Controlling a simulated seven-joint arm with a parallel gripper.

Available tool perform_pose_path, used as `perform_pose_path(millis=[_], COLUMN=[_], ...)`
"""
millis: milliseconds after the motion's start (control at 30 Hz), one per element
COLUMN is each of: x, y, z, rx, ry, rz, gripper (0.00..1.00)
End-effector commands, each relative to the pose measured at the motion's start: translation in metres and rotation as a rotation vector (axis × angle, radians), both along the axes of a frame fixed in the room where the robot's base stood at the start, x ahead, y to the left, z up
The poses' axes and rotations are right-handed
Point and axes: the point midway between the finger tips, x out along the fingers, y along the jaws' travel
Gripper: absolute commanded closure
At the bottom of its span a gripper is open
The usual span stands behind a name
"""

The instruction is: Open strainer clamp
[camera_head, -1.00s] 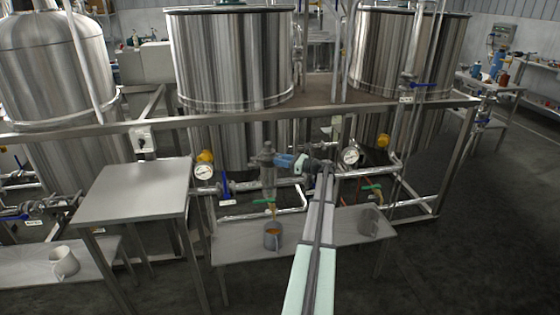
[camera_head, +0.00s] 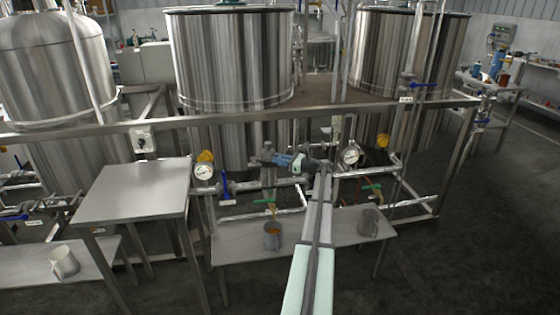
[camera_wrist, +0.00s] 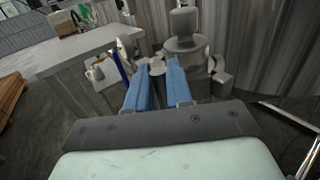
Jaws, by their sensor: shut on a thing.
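The strainer (camera_head: 268,178) is a grey metal fitting in the pipe run in front of the middle tank. In the wrist view the strainer (camera_wrist: 186,45) stands just beyond my fingers, with a cylindrical top and a wider collar. My gripper (camera_head: 274,159) is at its upper part, reaching in from the right. In the wrist view my gripper (camera_wrist: 158,75) has its blue fingers on both sides of a small grey part, which I take for the clamp's knob (camera_wrist: 157,67). Whether the clamp is loose or tight is hidden.
Pressure gauges (camera_head: 204,171) and a blue-handled valve (camera_head: 225,186) flank the strainer. A low bench (camera_head: 240,250) below carries a mug (camera_head: 273,236) with amber liquid and a second mug (camera_head: 368,221). A steel table (camera_head: 135,188) stands at left. A frame rail (camera_head: 230,118) crosses above.

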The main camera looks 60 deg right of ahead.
Motion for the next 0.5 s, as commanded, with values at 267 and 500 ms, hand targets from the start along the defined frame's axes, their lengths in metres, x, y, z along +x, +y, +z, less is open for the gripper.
perform_pose_path(millis=[267, 500], x=[-0.0002, -0.0012], y=[0.0, -0.0017], z=[-0.0001, -0.0001], rx=[0.0, 0.0], ry=[0.0, 0.0], rz=[0.0, 0.023], gripper=[1.0, 1.0])
